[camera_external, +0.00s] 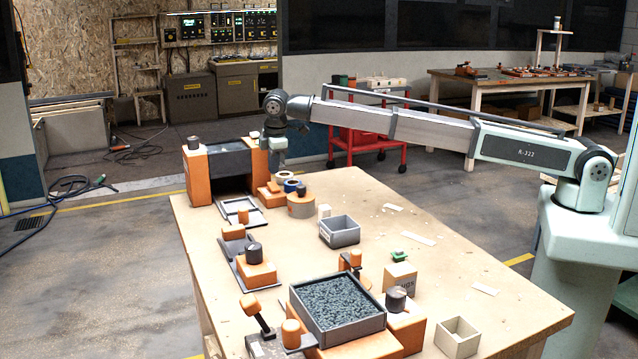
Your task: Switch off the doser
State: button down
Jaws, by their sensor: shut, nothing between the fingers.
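Several orange-and-grey devices stand on the wooden table, and none has a label I can read as the doser. The nearest has an open grey bin (338,308) of dark blue-grey granules on an orange base, with an orange-tipped lever (255,312) tilted at its left and a black knob (396,298) at its right. At the far end stands a machine with two orange posts (196,176) and a dark crosspiece. My gripper (278,170) points down beside its right post, above a small stepped orange block (270,193). It is shut and empty. Contact is too small to judge.
Tape rolls (300,204) lie near my gripper. Orange blocks with knobs (256,268) line the table's left side. A grey box (339,232), a cardboard box (399,277) and a small beige box (457,338) stand nearer. The table's right side is mostly clear, with scraps.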

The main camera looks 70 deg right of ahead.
aim_at(275, 186)
jog(key=shift+w+d+f, duration=0.15)
jog(key=shift+f, duration=0.85)
jog(key=shift+w+d+f, duration=0.1)
jog(key=shift+w+f, duration=0.05)
jog(key=shift+f, duration=0.8)
jog(key=shift+w+d+f, duration=0.15)
jog(key=shift+d+f, duration=0.05)
jog(key=shift+f, duration=0.1)
jog(key=shift+a, duration=0.1)
jog(key=shift+s+a, duration=0.55)
jog(key=shift+s, duration=0.15)
notch_tip(275, 186, up, 14)
jog(key=s+a, duration=0.2)
